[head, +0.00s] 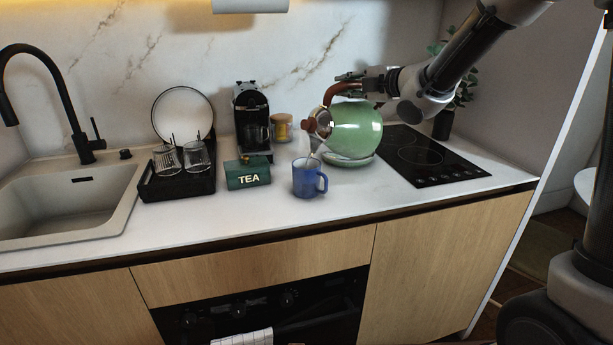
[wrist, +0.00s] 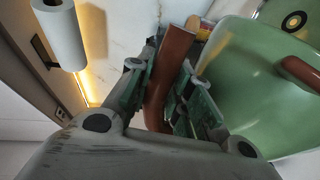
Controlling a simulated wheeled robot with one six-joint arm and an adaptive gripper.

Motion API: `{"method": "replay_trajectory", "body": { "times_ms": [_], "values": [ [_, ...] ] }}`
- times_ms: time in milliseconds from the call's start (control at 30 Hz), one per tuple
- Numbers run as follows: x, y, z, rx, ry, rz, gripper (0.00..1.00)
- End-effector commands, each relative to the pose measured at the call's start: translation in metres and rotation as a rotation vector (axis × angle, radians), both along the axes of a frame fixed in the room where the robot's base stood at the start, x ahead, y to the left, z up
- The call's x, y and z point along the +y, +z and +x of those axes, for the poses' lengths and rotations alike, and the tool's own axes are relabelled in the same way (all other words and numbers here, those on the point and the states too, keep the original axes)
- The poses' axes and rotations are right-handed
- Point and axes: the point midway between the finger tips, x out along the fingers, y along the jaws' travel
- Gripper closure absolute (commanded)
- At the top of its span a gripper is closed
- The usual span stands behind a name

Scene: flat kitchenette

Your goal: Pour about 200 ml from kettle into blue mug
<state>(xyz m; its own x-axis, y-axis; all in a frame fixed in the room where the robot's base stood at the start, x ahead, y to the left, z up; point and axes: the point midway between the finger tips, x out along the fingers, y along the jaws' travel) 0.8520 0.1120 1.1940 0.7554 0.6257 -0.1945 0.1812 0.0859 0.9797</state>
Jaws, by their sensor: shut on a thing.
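The green kettle (head: 360,128) is held tilted, its front toward the left, above the counter. My gripper (head: 352,78) is shut on its brown handle (head: 334,92). In the wrist view my gripper's fingers (wrist: 160,88) close on both sides of the handle (wrist: 170,72), with the green kettle body (wrist: 245,85) to the right. The blue mug (head: 305,182) stands upright on the counter, left of and below the kettle. A thin pale streak runs from the kettle's front down to the mug's mouth; I cannot tell whether it is spout or liquid. The mug's inside and level are hidden.
A green TEA box (head: 248,175) stands just left of the mug. A black coffee machine (head: 252,115) and a jar (head: 281,128) stand behind. A pale green round base (head: 345,161) lies below the kettle. A black hob (head: 425,160) is at right.

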Motion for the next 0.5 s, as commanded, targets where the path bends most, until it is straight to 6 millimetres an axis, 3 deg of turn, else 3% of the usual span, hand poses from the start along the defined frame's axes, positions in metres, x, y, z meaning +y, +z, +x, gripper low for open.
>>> {"method": "replay_trajectory", "body": {
  "times_ms": [300, 500],
  "values": [
    [0.000, 0.003, 0.000, -0.007, 0.000, 0.001, 1.00],
    [-0.028, -0.009, 0.020, 0.099, -0.005, 0.140, 1.00]
  ]
}}
